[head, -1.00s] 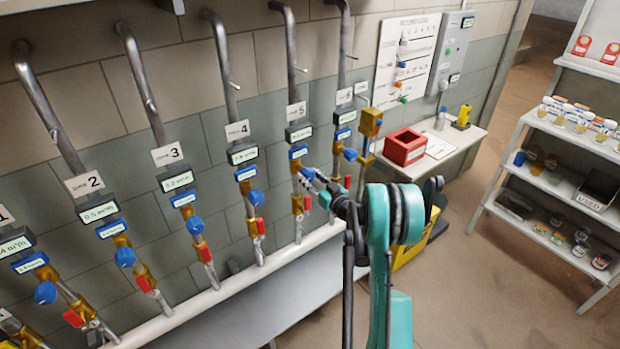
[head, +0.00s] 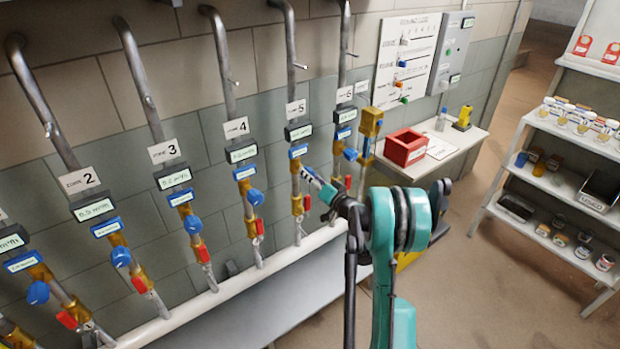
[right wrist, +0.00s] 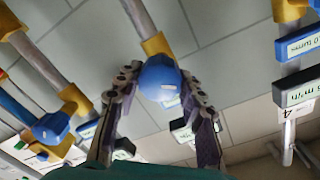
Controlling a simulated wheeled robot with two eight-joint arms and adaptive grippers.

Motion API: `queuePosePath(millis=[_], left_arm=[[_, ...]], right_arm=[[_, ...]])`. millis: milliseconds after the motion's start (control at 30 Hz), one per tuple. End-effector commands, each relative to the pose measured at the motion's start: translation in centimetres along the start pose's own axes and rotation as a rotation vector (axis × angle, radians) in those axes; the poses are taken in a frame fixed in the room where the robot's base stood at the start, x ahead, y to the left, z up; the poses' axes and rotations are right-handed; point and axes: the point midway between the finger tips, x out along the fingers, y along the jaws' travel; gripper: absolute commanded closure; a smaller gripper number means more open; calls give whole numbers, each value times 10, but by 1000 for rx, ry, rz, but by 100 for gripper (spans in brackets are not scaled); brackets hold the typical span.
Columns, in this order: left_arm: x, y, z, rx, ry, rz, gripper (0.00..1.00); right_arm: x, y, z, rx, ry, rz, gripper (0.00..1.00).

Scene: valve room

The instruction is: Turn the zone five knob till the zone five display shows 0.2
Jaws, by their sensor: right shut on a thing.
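The zone five display (head: 298,131) is a dark box on the pipe under the "5" sign (head: 296,109); its digits are too small to read. A blue label (head: 298,151) sits below it. My right gripper (head: 307,174) reaches the pipe just under that label and hides the knob in the head view. In the right wrist view the round blue zone five knob (right wrist: 159,80) sits between the two fingers of my right gripper (right wrist: 161,86), which are shut on its sides. My left gripper is not in view.
The zone four knob (head: 255,197) stands to the left and the zone six knob (head: 350,154) close on the right. Red valve handles (head: 307,202) hang below the knobs. A table with a red box (head: 405,147) stands to the right.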

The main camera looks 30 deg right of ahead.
Motion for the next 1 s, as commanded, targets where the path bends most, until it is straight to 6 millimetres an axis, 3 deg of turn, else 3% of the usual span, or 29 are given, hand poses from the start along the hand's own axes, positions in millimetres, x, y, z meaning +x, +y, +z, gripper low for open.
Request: queuePosePath(millis=[600, 633, 700, 1000], left_arm=[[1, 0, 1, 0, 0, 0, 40], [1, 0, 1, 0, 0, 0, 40], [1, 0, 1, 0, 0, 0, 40], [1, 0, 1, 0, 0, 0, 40]], right_arm=[[0, 0, 0, 47, -1, 0, 90], [0, 0, 0, 47, -1, 0, 56], [0, 0, 0, 47, -1, 0, 40], [-1, 0, 0, 46, -1, 0, 40]])
